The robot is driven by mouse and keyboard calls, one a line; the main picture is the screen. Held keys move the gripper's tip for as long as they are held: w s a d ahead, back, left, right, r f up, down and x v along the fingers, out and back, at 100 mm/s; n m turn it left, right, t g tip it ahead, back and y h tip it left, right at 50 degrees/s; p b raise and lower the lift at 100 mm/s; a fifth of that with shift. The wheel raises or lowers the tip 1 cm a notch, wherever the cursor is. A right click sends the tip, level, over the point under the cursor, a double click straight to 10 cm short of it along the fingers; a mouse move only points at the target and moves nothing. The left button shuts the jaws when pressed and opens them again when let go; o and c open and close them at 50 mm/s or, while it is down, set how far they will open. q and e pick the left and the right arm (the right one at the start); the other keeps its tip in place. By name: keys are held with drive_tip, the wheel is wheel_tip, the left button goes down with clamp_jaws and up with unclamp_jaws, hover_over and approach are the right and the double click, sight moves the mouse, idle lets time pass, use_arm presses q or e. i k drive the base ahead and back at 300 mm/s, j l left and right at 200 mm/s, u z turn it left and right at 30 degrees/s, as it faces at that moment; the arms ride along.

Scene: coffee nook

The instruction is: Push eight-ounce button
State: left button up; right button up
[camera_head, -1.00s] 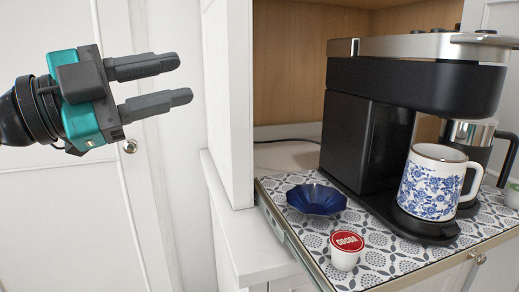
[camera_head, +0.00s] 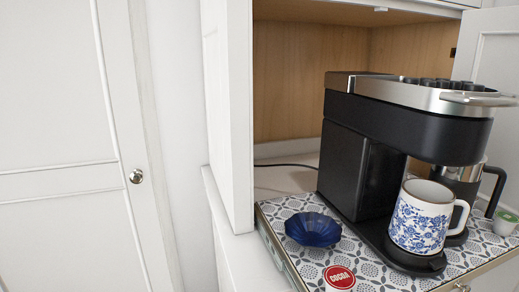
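The black and silver coffee maker (camera_head: 420,122) stands on the patterned pull-out tray at the right. Several dark buttons (camera_head: 436,83) sit in a row on its top; their labels are too small to read, so I cannot tell which is the eight-ounce one. A white mug with blue flowers (camera_head: 420,219) stands upright on the machine's base below the brewing head. Neither of my grippers shows in the head view now.
A blue fluted bowl (camera_head: 313,230) and a red-lidded cocoa pod (camera_head: 339,278) are on the tray (camera_head: 272,208). A glass-and-metal carafe (camera_head: 462,183) is behind the mug, and a green-lidded pod (camera_head: 505,222) at the right edge. White cabinet panels (camera_head: 229,110) flank the nook.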

sight(454, 85)
drive_tip(key=i+l+z, duration=0.15)
drive_tip(key=z, duration=0.3)
drive_tip(key=i+l+z, duration=0.15)
drive_tip(key=z, duration=0.3)
